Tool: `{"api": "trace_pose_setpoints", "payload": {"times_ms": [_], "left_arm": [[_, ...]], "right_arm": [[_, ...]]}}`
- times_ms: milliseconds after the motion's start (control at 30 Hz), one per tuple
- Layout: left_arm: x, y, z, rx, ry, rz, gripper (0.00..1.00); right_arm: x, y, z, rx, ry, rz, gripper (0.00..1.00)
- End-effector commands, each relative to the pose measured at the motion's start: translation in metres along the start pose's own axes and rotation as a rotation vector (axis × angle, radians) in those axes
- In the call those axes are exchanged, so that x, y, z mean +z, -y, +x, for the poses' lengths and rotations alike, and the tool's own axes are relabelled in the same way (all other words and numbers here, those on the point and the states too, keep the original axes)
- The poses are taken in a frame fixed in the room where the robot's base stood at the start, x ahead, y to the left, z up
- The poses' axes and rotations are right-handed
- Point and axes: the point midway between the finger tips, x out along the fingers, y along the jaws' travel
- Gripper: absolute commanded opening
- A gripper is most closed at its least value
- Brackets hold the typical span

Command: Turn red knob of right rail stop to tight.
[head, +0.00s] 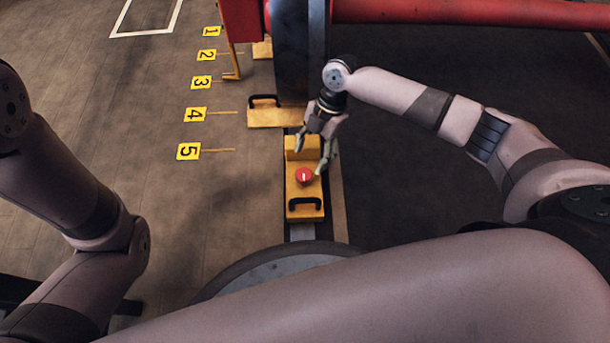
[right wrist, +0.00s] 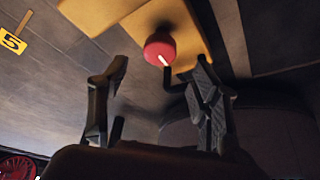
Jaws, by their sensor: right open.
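The yellow rail stop (head: 304,210) sits on the rail below the wheel in the head view, with a black handle at its near end. Its red knob (head: 304,175) is on top and carries a white mark. The knob also shows in the right wrist view (right wrist: 160,47), beyond my fingers. My right gripper (head: 308,162) is open and empty, its fingers hanging just above and beside the knob. In the right wrist view my right gripper (right wrist: 158,80) has its fingers spread, with the knob roughly between them but farther off. My left gripper is not in view.
A large dark wheel (head: 292,50) stands on the rail behind the stop, with a yellow chock (head: 265,117) at its foot. A red bar (head: 450,12) crosses the top. Yellow number plates (head: 188,151) lie on the open floor to the left.

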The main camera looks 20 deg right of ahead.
Motion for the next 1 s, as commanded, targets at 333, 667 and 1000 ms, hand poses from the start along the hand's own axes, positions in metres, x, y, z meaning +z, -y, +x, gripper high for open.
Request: {"api": "trace_pose_setpoints", "payload": {"times_ms": [333, 667, 1000], "left_arm": [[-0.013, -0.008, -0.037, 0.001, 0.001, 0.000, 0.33], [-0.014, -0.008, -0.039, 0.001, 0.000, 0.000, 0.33], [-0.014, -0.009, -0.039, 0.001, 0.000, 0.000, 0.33]], "right_arm": [[0.001, 0.000, 0.061, 0.000, 0.000, -0.001, 0.57], [0.000, 0.000, 0.068, 0.000, 0.000, 0.000, 0.57], [0.000, 0.000, 0.067, 0.000, 0.001, 0.000, 0.41]]}}
